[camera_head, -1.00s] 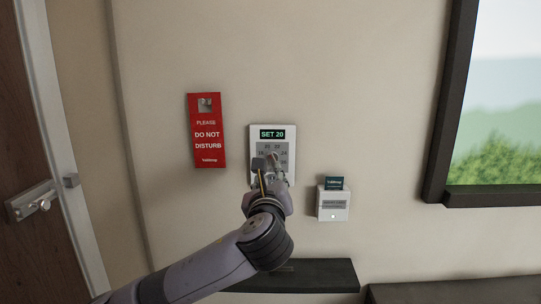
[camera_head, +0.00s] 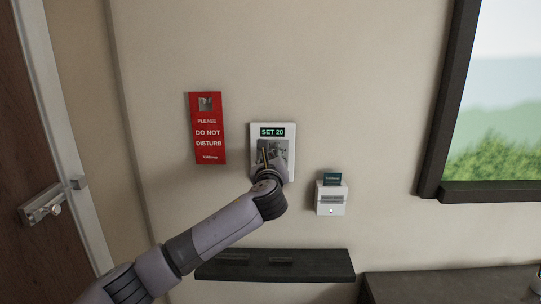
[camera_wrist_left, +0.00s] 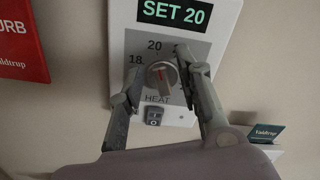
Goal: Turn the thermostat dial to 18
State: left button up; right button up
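The white thermostat (camera_head: 285,131) is on the wall in the head view, and its green display (camera_head: 272,132) reads SET 20. In the left wrist view, the round grey dial (camera_wrist_left: 161,78) with a reddish bar sits on a grey panel marked 18 and 20. HEAT and a small switch (camera_wrist_left: 154,116) are below it. My left gripper (camera_head: 268,152) is in front of the panel and hides most of the dial in the head view. In the left wrist view its fingers (camera_wrist_left: 159,63) are spread, one on each side of the dial. Whether they touch it is unclear. My right gripper is not in view.
A red do-not-disturb sign (camera_head: 208,140) hangs left of the thermostat. A card holder (camera_head: 331,199) with a dark green card (camera_head: 332,178) is at the lower right. A dark shelf (camera_head: 315,265) is below. The wall above the thermostat is clear.

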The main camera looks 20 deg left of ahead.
pick_arm(q)
grip_shut()
dwell(0.3)
jog(key=shift+f, duration=0.1)
dwell(0.4)
jog(key=n+b, duration=0.2)
jog(key=n, duration=0.1)
jog(key=shift+a+f+n, duration=0.1)
jog(key=shift+f+n, duration=0.1)
jog(key=shift+n, duration=0.1)
jog(key=n+b, duration=0.1)
jog(key=n, duration=0.1)
jog(key=n+b, duration=0.1)
jog(key=n, duration=0.2)
jog(key=shift+a+f+b, duration=0.15)
jog(key=shift+b, duration=0.25)
grip_release()
jog(key=shift+s, duration=0.1)
